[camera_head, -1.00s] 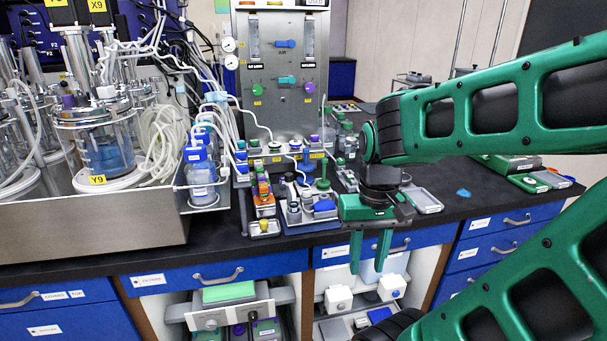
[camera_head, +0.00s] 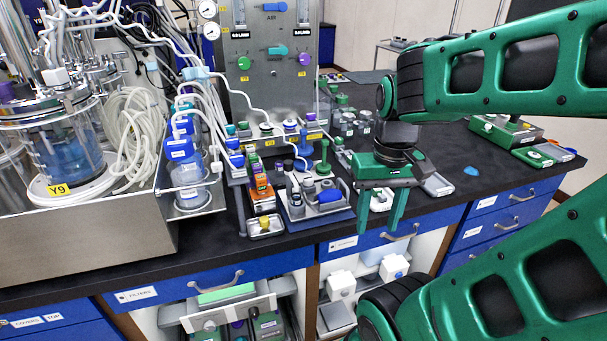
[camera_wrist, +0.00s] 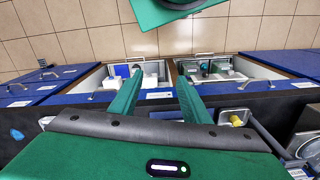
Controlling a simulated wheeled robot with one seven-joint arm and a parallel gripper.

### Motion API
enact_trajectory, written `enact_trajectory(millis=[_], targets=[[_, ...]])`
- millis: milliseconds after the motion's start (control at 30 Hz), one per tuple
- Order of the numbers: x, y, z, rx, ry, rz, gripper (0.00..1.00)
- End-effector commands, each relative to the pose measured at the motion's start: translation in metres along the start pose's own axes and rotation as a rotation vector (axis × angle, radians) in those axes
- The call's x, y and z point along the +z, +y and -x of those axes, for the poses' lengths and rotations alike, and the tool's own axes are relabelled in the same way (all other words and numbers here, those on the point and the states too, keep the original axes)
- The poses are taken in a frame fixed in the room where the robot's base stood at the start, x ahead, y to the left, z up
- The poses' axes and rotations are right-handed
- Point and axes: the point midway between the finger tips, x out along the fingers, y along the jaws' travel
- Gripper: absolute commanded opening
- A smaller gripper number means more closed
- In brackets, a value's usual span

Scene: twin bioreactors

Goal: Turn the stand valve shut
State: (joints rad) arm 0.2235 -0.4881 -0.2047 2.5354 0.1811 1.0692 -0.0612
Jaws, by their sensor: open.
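I cannot tell which of these is the stand valve. My gripper (camera_head: 377,228) is open and empty, pointing down in front of the bench's front edge. It is well to the right of the panel, lower and nearer to me. In the wrist view my gripper (camera_wrist: 158,80) shows two spread fingers with nothing between them; the panel is not in that view.
A rack of small bottles (camera_head: 313,212) and a tray with a yellow item (camera_head: 264,226) stand left of my gripper. Blue-capped bottles (camera_head: 185,165) and white tubing (camera_head: 135,130) are farther left. Bare black bench (camera_head: 440,150) lies to the right. Open cabinets (camera_wrist: 215,68) are below.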

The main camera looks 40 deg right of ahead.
Motion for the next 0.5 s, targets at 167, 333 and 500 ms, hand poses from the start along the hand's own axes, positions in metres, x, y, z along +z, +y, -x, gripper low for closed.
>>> enact_trajectory(millis=[167, 333, 500], targets=[[-0.064, -0.014, 0.025, 0.020, -0.002, 0.210, 0.43], [-0.139, -0.045, 0.047, 0.028, -0.002, 0.501, 0.43], [-0.204, -0.079, 0.055, 0.022, -0.003, 0.769, 0.43]])
